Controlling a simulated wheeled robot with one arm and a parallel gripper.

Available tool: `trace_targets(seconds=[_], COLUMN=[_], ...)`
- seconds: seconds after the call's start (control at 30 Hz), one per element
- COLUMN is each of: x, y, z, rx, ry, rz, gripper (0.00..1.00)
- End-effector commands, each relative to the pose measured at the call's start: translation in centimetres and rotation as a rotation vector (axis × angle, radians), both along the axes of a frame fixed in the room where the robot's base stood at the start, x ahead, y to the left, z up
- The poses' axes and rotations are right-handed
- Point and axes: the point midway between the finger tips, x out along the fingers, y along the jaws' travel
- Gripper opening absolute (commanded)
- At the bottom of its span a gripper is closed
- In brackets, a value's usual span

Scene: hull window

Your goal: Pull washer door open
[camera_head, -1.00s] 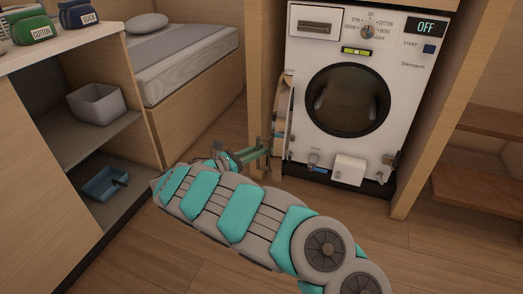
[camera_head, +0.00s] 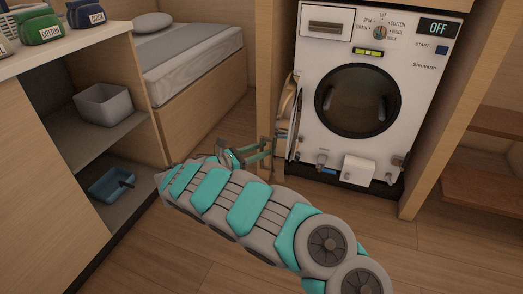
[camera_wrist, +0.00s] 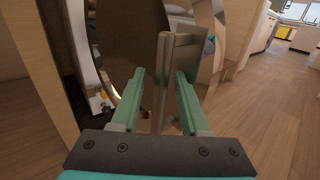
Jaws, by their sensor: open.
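The white washer (camera_head: 430,65) stands in a wooden alcove, with its round opening (camera_head: 357,100) uncovered and the dark drum inside showing. Its door (camera_head: 297,120) stands swung out at the left side, seen nearly edge-on in the head view. My gripper (camera_head: 270,148) is open just left of the door, low beside the alcove's left panel. In the wrist view my gripper (camera_wrist: 159,74) has its two green fingers apart, with an upright metal bar, seemingly the door's handle (camera_wrist: 163,85), showing between them. Whether a finger touches it, I cannot tell. The door's curved rim (camera_wrist: 127,85) shows behind the left finger.
The alcove's left panel (camera_head: 268,70) stands close to my gripper. A bed (camera_head: 190,60) and a shelf unit with a grey bin (camera_head: 104,103) and a blue bin (camera_head: 110,184) are at left. Wooden shelves (camera_head: 485,190) are at right. The floor before the washer is clear.

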Motion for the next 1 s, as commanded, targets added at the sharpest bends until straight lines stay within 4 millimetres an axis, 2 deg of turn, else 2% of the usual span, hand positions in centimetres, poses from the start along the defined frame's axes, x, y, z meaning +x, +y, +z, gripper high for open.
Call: trace_targets(seconds=[0.37,0.57,0.8,1.0], x=[-0.2,-1.4,-3.3,-4.0], y=[0.4,2.5,5.8,6.7], z=[-0.1,-0.2,-0.1,0.0], rx=[0.0,0.002,0.003,-0.001], ry=[0.0,0.001,-0.001,-0.001], rz=[0.002,0.004,0.004,-0.001], gripper=[0.47,0.47,0.47,0.47])
